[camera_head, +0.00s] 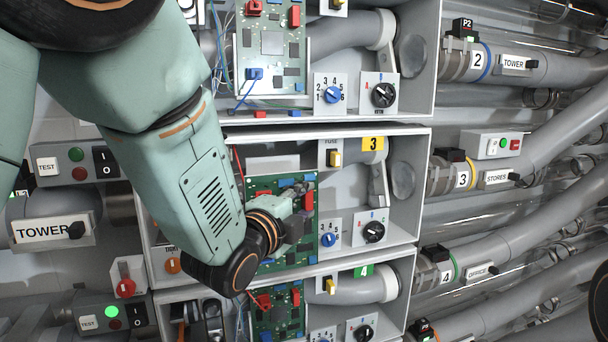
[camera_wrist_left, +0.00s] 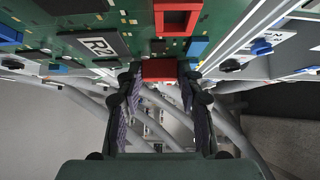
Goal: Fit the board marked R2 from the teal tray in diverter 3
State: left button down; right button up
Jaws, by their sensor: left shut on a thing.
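The green board marked R2 (camera_wrist_left: 125,44) fills the top of the left wrist view, with its mark on a dark chip. In the head view a green board (camera_head: 263,185) stands in the left part of the bay of diverter 3, which has a yellow 3 tag (camera_head: 372,143). My left gripper (camera_head: 299,224) is at this board's face. In the left wrist view its fingers (camera_wrist_left: 160,88) are shut on the board at a red block near its edge. My arm hides part of the board, so I cannot tell how fully it is seated. The teal tray and my right gripper are not in view.
Bays with green boards lie above (camera_head: 271,45) and below (camera_head: 279,310). Diverter 3 has a yellow switch (camera_head: 335,158), a blue knob (camera_head: 330,239) and a black knob (camera_head: 373,232). Thin wires hang beside the upper board. Pipes fill the right side.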

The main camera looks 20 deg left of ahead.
pick_arm(q)
jog(key=shift+d+r, duration=0.75)
jog(key=shift+r, duration=0.2)
jog(key=shift+w+a+f, duration=0.1)
jog(key=shift+w+f, duration=0.1)
jog(key=shift+w, duration=0.05)
jog(key=shift+w+a+f, duration=0.1)
jog(key=shift+a, duration=0.3)
jog(key=shift+w+a+r, duration=0.1)
jog(key=shift+w+a, duration=0.1)
jog(key=shift+w, duration=0.2)
jog(key=shift+w+a+r, duration=0.1)
jog(key=shift+w+a, duration=0.05)
jog(key=shift+w, duration=0.25)
jog(key=w+a, duration=0.2)
jog(key=w, duration=0.1)
jog(key=shift+w+a+b, duration=0.1)
jog(key=shift+a+b, duration=0.1)
jog(key=shift+b, duration=0.15)
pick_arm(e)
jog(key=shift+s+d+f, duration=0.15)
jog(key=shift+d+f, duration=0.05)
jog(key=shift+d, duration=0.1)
pick_arm(q)
jog(key=shift+w, duration=0.1)
jog(key=shift+w, duration=0.1)
